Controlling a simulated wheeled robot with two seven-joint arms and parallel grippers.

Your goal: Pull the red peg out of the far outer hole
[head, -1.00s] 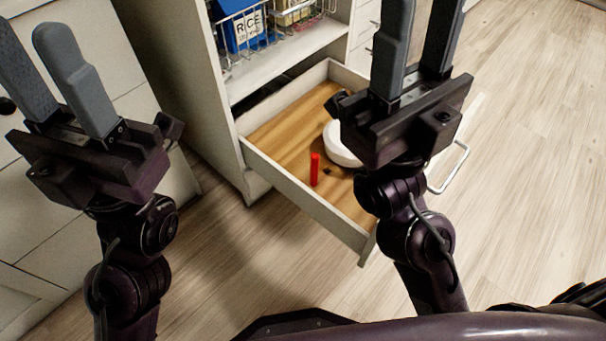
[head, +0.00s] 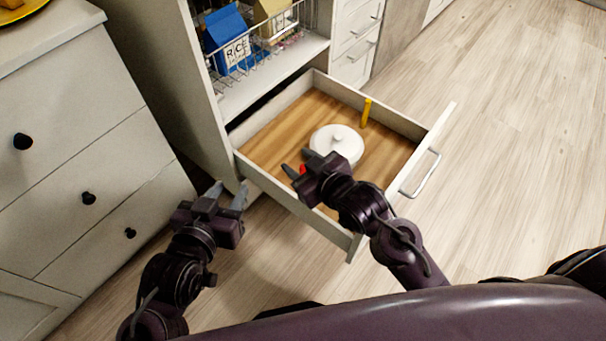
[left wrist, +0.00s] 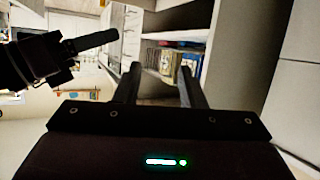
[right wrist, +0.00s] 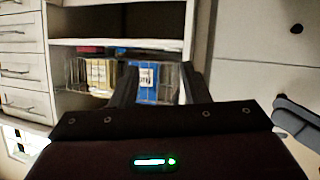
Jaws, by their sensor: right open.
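The red peg (head: 302,169) is in the open drawer near its left front side, mostly hidden behind my right gripper. Only a small red patch shows in the head view. My right gripper (head: 297,161) is open, its fingers over the drawer, and the red patch shows between them in the picture. I cannot tell whether the peg is really between the fingers or lower down. The hole is hidden. My left gripper (head: 228,190) is open and empty, outside the drawer by its left front wall. Neither wrist view shows the peg.
A white lidded dish (head: 336,145) sits in the drawer (head: 292,213), just beyond my right gripper. A yellow peg (head: 366,112) stands near the back right wall. A wire basket (head: 268,49) is on the shelf above. A cabinet (head: 80,150) stands at left.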

